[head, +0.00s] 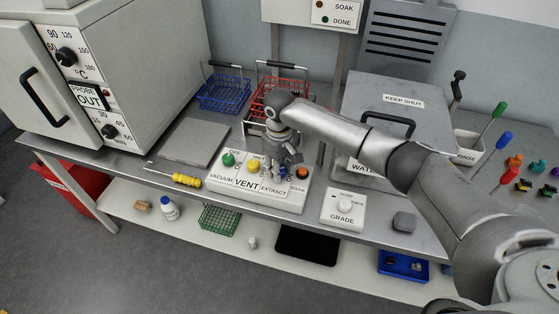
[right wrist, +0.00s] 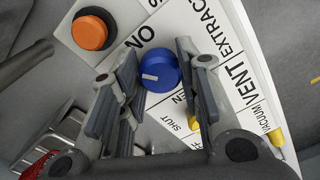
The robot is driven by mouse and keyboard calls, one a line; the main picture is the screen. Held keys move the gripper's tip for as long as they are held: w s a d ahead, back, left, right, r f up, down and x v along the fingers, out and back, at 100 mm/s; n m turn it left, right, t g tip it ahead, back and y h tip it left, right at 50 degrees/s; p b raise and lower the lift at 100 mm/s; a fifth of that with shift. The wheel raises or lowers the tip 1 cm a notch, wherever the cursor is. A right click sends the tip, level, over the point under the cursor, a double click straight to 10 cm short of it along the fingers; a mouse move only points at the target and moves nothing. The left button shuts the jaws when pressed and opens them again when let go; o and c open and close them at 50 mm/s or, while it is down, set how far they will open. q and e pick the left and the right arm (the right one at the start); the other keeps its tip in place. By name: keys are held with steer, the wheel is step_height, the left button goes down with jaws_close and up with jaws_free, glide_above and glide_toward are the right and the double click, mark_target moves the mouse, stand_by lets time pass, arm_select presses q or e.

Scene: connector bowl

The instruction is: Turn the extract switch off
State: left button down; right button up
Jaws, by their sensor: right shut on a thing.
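The extract switch is a round blue knob (right wrist: 158,72) with a short white mark, on a white panel (head: 226,185) above the EXTRACT label. In the right wrist view an ON label sits by the knob at upper left; the knob's mark lies on its left part. My right gripper (head: 282,174) reaches down over the panel, with its fingers on both sides of the blue knob, shut on it. In the head view the gripper hides most of the knob. My left gripper is not in view.
On the same panel are a green vacuum knob (head: 228,159), a yellow vent knob (head: 253,166) and an orange soak button (head: 302,172). A grade dial box (head: 343,209) stands to the right. Wire baskets and a lidded water box stand behind.

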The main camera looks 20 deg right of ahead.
steer(key=n+p, duration=0.1)
steer(key=n, duration=0.1)
steer(key=shift+r+n, duration=0.15)
steer(key=shift+n, duration=0.25)
steer(key=n+p, duration=0.1)
steer(key=n, duration=0.1)
steer(key=shift+n, duration=0.3)
steer(key=n+p, duration=0.1)
steer(key=n, duration=0.4)
steer(key=o, duration=1)
